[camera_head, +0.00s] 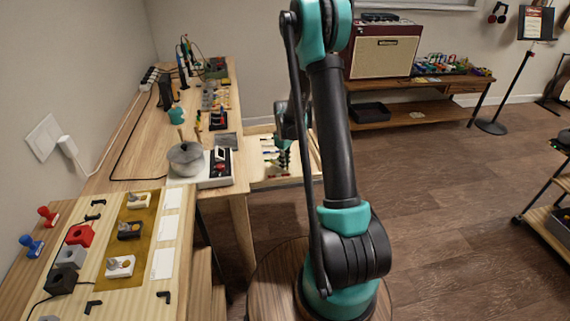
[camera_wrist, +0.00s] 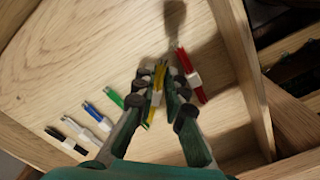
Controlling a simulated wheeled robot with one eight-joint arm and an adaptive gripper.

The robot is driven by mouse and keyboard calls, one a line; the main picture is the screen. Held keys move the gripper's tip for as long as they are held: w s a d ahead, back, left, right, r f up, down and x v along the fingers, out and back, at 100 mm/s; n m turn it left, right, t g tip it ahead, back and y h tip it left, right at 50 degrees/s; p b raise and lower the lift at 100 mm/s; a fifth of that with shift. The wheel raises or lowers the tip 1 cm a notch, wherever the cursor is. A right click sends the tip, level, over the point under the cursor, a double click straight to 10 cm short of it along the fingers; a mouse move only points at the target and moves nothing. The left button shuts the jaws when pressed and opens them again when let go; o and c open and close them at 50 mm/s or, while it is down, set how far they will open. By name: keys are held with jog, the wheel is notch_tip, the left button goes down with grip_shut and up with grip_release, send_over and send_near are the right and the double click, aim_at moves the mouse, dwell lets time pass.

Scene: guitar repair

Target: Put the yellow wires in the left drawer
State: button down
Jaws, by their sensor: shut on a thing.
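In the wrist view my gripper (camera_wrist: 159,92) is shut on a bundle of yellow wires (camera_wrist: 160,74) with a white band, one finger on each side. The bundle is over or on the floor of an open wooden drawer (camera_wrist: 90,55); I cannot tell whether it touches the floor. In the head view the open drawer (camera_head: 268,182) sticks out from the right side of the workbench. My gripper (camera_head: 283,158) is low over it there, small and partly mixed with the wires. Which drawer this is cannot be told for sure.
Bundles of red (camera_wrist: 194,82), green (camera_wrist: 115,97), blue (camera_wrist: 94,111), white (camera_wrist: 88,132) and black (camera_wrist: 66,143) wires lie in a row beside the yellow ones. The drawer wall (camera_wrist: 242,60) stands close on the right. The drawer floor at the upper left is bare.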

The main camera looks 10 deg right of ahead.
jog(key=shift+f, duration=0.55)
jog(key=c, duration=1.5)
grip_release()
